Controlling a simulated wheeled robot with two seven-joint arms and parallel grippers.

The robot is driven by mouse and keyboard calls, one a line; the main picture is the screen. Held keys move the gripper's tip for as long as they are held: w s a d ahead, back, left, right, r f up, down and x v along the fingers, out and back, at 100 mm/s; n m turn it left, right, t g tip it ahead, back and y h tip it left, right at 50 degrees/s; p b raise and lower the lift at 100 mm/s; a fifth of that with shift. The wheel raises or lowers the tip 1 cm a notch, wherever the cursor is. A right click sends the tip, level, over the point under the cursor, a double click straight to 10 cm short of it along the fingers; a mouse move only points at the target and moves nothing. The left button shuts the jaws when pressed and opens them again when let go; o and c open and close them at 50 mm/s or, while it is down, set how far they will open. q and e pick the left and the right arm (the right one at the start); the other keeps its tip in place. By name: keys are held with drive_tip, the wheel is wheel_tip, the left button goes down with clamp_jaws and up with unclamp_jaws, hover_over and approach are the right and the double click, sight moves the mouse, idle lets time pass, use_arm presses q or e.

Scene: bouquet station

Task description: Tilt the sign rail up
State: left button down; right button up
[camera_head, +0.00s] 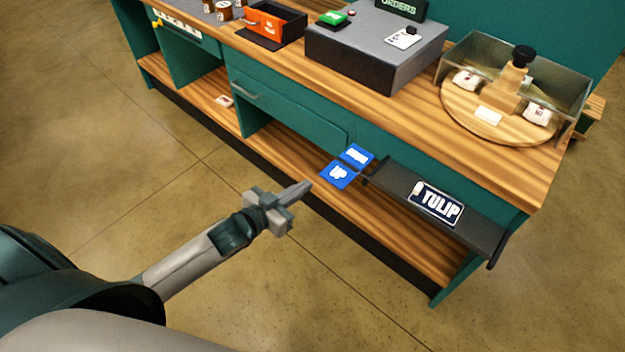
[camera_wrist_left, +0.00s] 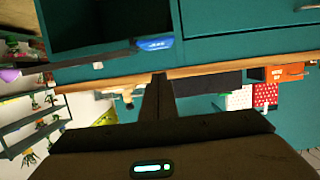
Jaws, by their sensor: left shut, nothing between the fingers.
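My right gripper is not in view.
The teal counter has a wooden top (camera_head: 440,122) and an open lower shelf (camera_head: 284,150). A grey box (camera_head: 345,42), an orange-fronted tray (camera_head: 265,25) and a glass-walled round stand (camera_head: 460,110) are on top. The floor in front (camera_head: 330,290) is clear.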

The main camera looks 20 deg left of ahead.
use_arm(q)
drive_tip(key=shift+a+r, duration=0.1)
drive_tip(key=shift+r, duration=0.3)
drive_tip(key=p, duration=0.3)
hover_over(325, 179)
drive_tip(key=s, duration=0.3)
wheel_tip(325, 179, down, 2)
drive_tip(key=f, duration=0.2)
drive_tip(key=w+f, duration=0.1)
drive_tip(key=shift+d+p, duration=0.3)
drive_tip(key=shift+p, duration=0.1)
drive_tip(key=shift+f, duration=0.8)
drive_tip(key=shift+s, duration=0.1)
